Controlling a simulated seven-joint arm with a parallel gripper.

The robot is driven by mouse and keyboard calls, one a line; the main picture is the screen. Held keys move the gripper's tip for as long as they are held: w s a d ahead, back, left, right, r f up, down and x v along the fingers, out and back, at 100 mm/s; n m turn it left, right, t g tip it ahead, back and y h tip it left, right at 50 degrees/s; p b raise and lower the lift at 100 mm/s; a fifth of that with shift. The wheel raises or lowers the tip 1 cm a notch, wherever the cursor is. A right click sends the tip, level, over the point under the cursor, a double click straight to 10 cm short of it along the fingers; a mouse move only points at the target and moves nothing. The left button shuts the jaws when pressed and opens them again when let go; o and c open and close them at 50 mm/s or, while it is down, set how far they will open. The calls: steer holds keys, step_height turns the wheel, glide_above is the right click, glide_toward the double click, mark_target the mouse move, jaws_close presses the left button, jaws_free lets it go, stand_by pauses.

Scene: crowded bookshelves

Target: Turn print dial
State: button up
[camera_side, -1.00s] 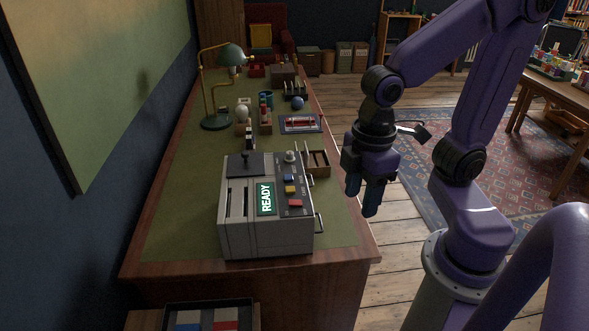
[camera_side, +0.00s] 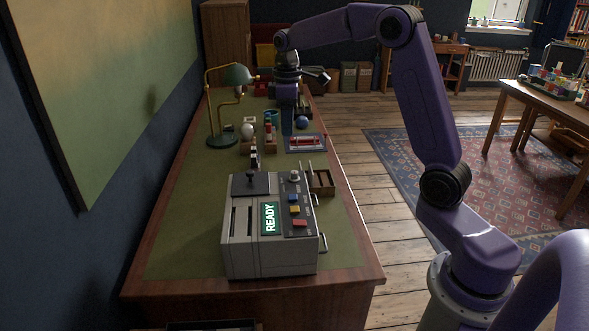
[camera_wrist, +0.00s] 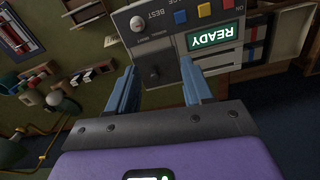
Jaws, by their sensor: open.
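The grey machine (camera_side: 270,258) stands on the near part of the desk, its green screen (camera_side: 270,218) reading READY. A pale round dial (camera_side: 295,176) sits on the far right of its top panel. In the wrist view the dial (camera_wrist: 137,22) is beside the word BEST, ahead of my left finger. My gripper (camera_side: 287,126) is beyond the machine over the desk, apart from the dial. In the wrist view the blue fingers (camera_wrist: 155,75) are spread with nothing held.
The green lamp (camera_side: 226,105), a white ball (camera_side: 247,131), a tray with a red item (camera_side: 306,143) and an open wooden box (camera_side: 321,182) stand beyond or beside the machine. Blue, yellow and red buttons (camera_side: 300,222) line the panel. Desk left of the machine is clear.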

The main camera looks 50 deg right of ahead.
glide_above(294, 172)
steer(key=shift+m, duration=0.3)
step_height(294, 172, down, 18)
steer(key=shift+d+r, duration=0.1)
steer(key=shift+r, duration=0.1)
jaws_close()
